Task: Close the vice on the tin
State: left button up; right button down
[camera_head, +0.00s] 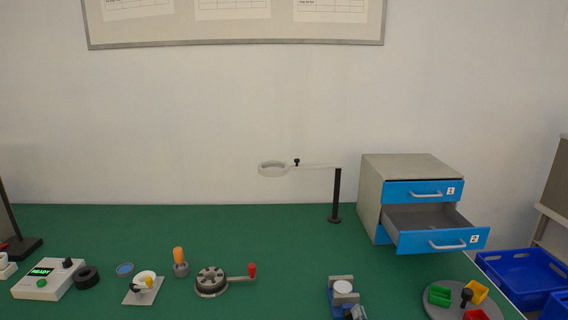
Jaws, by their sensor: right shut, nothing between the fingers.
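The vice (346,299) stands on the green bench near the bottom edge, right of the middle. It has grey jaws and a bluish body. The tin (343,287), with a round pale top, sits upright between the back jaw and the front jaw. I cannot tell whether both jaws touch it. My left gripper is not in view.
A magnifier on a black post (336,195) stands behind the vice. A drawer cabinet (371,200) has its lower drawer pulled out. A round grey tray (434,309) with coloured bins lies right. A crank device (211,282) stands left. Bench between is clear.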

jog(key=shift+s+a+f, duration=0.1)
jog(key=shift+a+f, duration=0.1)
jog(key=shift+f, duration=0.2)
jog(key=shift+s+d+f+b, duration=0.1)
jog(key=shift+d+f+b, duration=0.05)
jog(key=shift+f+b, duration=0.25)
jog(key=shift+d+r, duration=0.1)
jog(key=shift+r, duration=0.1)
dwell(0.4)
jog(key=shift+d+r+p, duration=0.1)
jog(key=shift+r+p, duration=0.1)
jog(key=shift+p, duration=0.15)
jog(key=shift+s+d+r, duration=0.15)
jog(key=shift+s, duration=1.25)
jog(key=shift+s+d+r, duration=0.1)
jog(key=shift+s+r, duration=0.05)
jog(key=shift+s, duration=1.25)
jog(key=shift+a, duration=0.1)
